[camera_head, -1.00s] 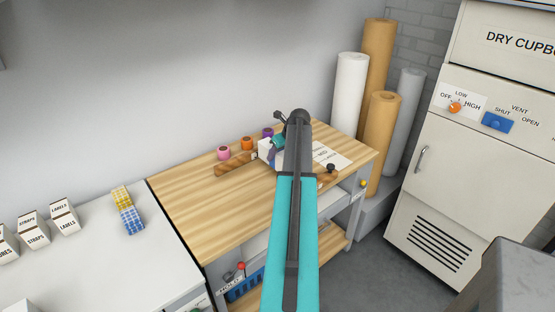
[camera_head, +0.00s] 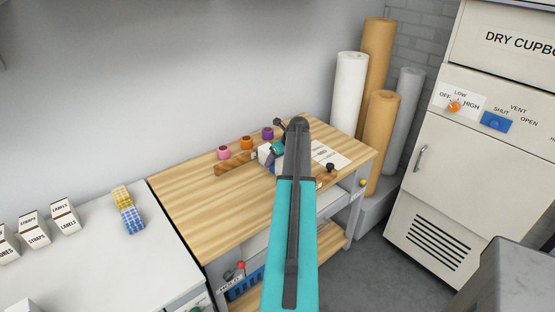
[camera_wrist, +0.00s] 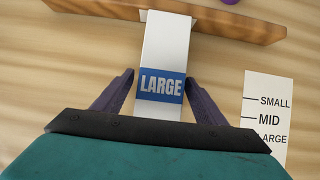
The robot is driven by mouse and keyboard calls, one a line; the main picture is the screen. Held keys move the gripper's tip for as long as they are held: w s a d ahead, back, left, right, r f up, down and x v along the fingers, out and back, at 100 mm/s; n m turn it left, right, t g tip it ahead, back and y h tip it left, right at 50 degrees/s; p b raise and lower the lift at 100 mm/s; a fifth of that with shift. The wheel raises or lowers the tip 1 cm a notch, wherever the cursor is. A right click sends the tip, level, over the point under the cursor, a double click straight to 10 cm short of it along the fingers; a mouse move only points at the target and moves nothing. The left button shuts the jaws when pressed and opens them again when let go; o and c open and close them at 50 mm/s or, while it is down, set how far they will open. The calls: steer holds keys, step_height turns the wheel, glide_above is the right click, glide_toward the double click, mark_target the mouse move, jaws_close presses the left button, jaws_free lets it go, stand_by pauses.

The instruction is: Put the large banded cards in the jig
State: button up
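The white card stack with a blue band marked LARGE (camera_wrist: 164,48) lies on the wooden bench, its far end at a brown wooden bar (camera_wrist: 215,19). My gripper (camera_wrist: 160,78) straddles the band in the wrist view, one purple finger on each side. The fingers look open, with narrow gaps to the stack's sides. In the head view, the arm hides most of the gripper and stack. The bar (camera_head: 236,164) shows left of the arm there. I cannot tell which piece is the jig.
A white sheet marked SMALL, MID, LARGE (camera_wrist: 266,105) lies right of the stack. Pink (camera_head: 223,154), orange (camera_head: 247,143) and purple (camera_head: 267,133) spools stand behind the bar. Blue and yellow checked packs (camera_head: 128,211) lie on the left counter. The bench's front left is clear.

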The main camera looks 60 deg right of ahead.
steer(key=shift+r, duration=0.2)
steer(key=shift+b+v, duration=1.05)
steer(key=shift+v, duration=4.9)
steer(key=shift+s, duration=0.1)
